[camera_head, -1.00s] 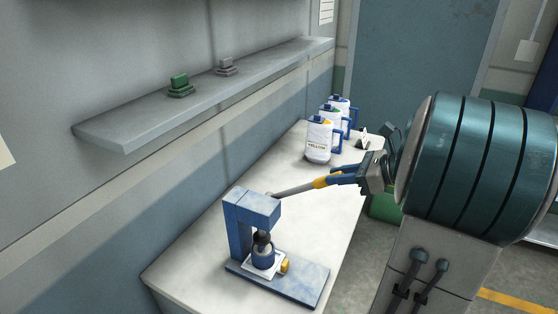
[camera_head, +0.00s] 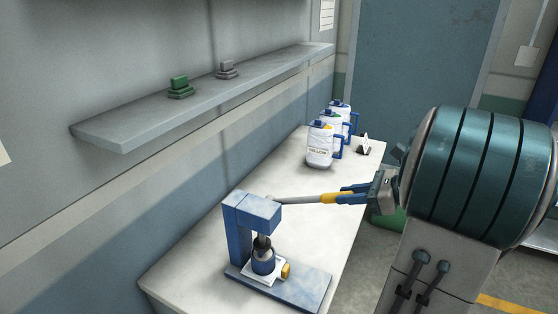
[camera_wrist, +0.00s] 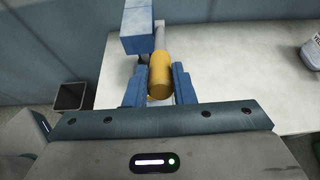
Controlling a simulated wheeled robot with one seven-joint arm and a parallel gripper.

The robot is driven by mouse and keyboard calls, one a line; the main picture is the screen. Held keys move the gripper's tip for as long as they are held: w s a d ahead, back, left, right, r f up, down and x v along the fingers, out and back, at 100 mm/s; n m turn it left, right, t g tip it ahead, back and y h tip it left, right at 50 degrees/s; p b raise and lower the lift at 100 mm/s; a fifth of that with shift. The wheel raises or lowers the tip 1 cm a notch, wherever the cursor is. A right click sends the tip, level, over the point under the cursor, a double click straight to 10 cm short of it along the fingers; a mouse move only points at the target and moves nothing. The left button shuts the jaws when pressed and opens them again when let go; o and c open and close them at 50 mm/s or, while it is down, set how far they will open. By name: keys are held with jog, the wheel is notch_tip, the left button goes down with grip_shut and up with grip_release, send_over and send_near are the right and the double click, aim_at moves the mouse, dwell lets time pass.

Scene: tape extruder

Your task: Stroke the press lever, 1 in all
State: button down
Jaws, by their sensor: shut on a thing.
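The blue press (camera_head: 240,232) stands on the near part of the white table. Its grey lever (camera_head: 298,200) sticks out to the right from the press head, nearly level, and ends in a yellow grip (camera_head: 330,198). My gripper (camera_head: 345,195) is shut on the yellow grip. In the wrist view the blue fingers (camera_wrist: 160,84) lie on both sides of the yellow grip (camera_wrist: 160,72), with the blue press head (camera_wrist: 138,32) beyond. A dark ram reaches down from the head to a blue cup (camera_head: 263,260) on the press base.
White jugs with blue handles (camera_head: 320,147) stand at the table's far end, beside a small sign (camera_head: 363,147). A wall shelf (camera_head: 200,97) holds a green block (camera_head: 180,88) and a grey block (camera_head: 227,69). The table middle (camera_head: 240,180) is clear.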

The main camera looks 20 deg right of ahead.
jog(key=shift+s+d+f+b, duration=0.15)
jog(key=shift+f+b, duration=0.05)
jog(key=shift+f, duration=0.25)
jog(key=shift+s+d+f+b, duration=0.15)
jog(key=shift+f, duration=0.25)
jog(key=shift+w+a+r+p, duration=0.15)
jog(key=shift+r+p, duration=0.3)
jog(key=shift+r, duration=0.1)
jog(key=shift+w+a+r+p, duration=0.15)
jog(key=shift+r+p, duration=0.3)
jog(key=shift+r, duration=0.05)
jog(key=r+p, duration=0.1)
jog(key=w+a+r+p, duration=0.1)
jog(key=r, duration=0.1)
jog(key=w+a+r+p, duration=0.1)
jog(key=p, duration=0.1)
jog(key=shift+r, duration=0.25)
jog(key=shift+w, duration=0.1)
jog(key=shift+a+r, duration=0.1)
jog(key=shift+r, duration=0.05)
jog(key=shift+w+a+r+p, duration=0.3)
jog(key=shift+r+p, duration=0.3)
jog(key=shift+p, duration=0.05)
jog(key=shift+w+a+r+p, duration=1.6)
jog(key=shift+w+r+p, duration=0.05)
jog(key=shift+r, duration=0.2)
